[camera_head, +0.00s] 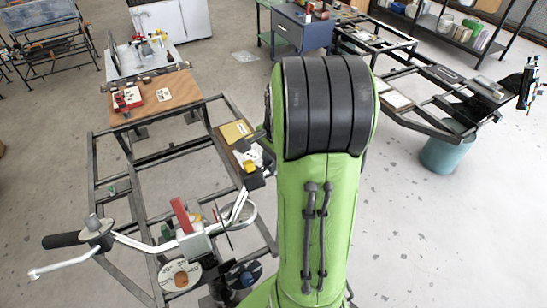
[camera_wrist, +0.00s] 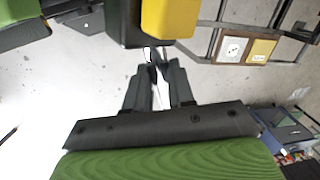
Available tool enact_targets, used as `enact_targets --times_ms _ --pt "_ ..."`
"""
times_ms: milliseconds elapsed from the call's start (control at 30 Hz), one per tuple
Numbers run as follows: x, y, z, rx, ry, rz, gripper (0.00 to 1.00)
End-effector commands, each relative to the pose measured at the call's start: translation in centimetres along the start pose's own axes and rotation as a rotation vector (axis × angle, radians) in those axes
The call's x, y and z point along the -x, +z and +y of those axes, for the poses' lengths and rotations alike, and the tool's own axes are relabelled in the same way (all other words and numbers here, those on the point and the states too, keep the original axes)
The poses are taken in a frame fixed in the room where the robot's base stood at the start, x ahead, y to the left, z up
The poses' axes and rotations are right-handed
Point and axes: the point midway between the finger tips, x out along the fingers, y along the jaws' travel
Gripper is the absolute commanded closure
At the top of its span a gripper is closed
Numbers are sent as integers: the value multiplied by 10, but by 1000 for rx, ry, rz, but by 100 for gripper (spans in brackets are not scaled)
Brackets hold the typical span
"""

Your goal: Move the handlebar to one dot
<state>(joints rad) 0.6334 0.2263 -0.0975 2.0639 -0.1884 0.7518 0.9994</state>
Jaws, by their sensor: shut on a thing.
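The handlebar (camera_head: 145,243) is a silver bar with a black grip at its left end and a pale lever below it. It is mounted over a dark metal frame at the lower left of the head view. Its right end rises towards my green arm. My gripper (camera_wrist: 158,82) is shut on a narrow pale silver piece in the wrist view, which appears to be part of the handlebar. In the head view my arm hides the gripper. A round beige disc (camera_head: 178,276) with markings lies below the handlebar; I cannot make out a clear single dot.
A yellow block (camera_wrist: 168,18) on a dark part sits just beyond the fingertips. A red-topped clamp-like part (camera_head: 182,216) stands by the bar's middle. A wooden-topped table (camera_head: 160,97) is behind. Open floor (camera_head: 430,240) lies to the right.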

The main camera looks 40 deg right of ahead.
Motion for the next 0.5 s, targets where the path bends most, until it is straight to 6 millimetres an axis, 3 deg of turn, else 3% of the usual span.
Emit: enact_targets --times_ms 167,300,500 --pt "-10 0 -1 -19 109 -47 100" --pt "-20 -2 -4 -39 103 -65 100" --pt "-19 -2 -5 -38 98 -63 100"
